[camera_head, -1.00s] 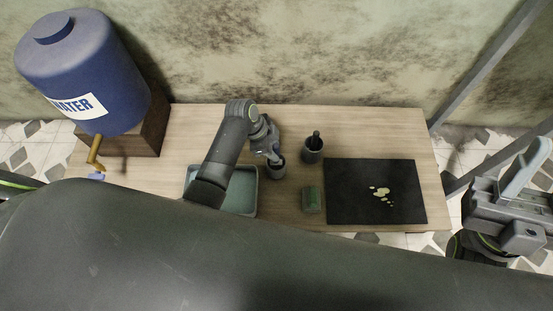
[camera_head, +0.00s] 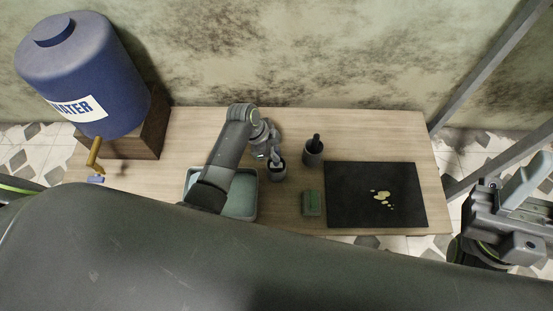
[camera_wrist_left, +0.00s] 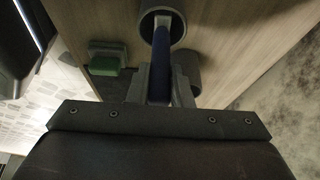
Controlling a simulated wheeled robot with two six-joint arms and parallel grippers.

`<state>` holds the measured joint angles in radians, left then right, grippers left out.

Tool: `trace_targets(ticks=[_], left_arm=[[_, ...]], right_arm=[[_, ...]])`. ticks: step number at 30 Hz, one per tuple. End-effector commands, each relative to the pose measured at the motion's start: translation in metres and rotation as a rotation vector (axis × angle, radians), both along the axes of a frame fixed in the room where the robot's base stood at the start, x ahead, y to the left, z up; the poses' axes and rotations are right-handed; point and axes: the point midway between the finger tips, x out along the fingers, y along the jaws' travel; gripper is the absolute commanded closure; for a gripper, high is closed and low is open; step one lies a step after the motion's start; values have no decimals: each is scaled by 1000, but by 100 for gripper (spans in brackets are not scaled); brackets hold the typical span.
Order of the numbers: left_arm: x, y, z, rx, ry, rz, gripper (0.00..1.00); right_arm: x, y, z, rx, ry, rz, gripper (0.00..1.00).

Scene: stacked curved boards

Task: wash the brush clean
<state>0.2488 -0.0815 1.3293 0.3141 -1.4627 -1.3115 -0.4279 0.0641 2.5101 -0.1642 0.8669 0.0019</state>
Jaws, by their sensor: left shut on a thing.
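My left gripper (camera_head: 268,148) is over the small dark cup (camera_head: 277,174) near the middle of the table. In the left wrist view my left gripper (camera_wrist_left: 160,86) is shut on the blue handle of the brush (camera_wrist_left: 160,58). The handle reaches to the mouth of the cup (camera_wrist_left: 168,15); the bristles are hidden. A grey tray (camera_head: 240,200) holding what looks like water lies left of the cup, partly behind my left arm. My right gripper (camera_head: 512,185) is at the right edge, away from the table; its jaw gap is unclear.
A second dark cup (camera_head: 313,154) with a dark rod stands right of the first. A green sponge (camera_head: 312,203) lies in front of it. A black mat (camera_head: 350,205) with pale yellow blobs lies at right. A blue water tank (camera_head: 85,70) with a brass tap (camera_head: 94,152) stands at left.

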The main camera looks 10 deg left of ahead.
Motion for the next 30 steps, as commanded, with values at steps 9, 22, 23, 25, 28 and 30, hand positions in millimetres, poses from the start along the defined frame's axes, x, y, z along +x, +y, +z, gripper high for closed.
trace_targets(ticks=[9, 22, 23, 25, 28, 30], left_arm=[[0, 0, 14, 0, 0, 0, 100], [0, 0, 36, 0, 0, 0, 100], [0, 0, 37, 0, 0, 0, 100], [0, 0, 41, 0, 0, 0, 100], [0, 0, 46, 0, 0, 0, 100], [0, 0, 49, 0, 0, 0, 100]], right_arm=[[0, 0, 16, 0, 1, 0, 64], [0, 0, 42, 0, 1, 0, 64], [0, 0, 44, 0, 1, 0, 64], [0, 0, 48, 0, 1, 0, 64], [0, 0, 54, 0, 1, 0, 64], [0, 0, 58, 0, 1, 0, 64]])
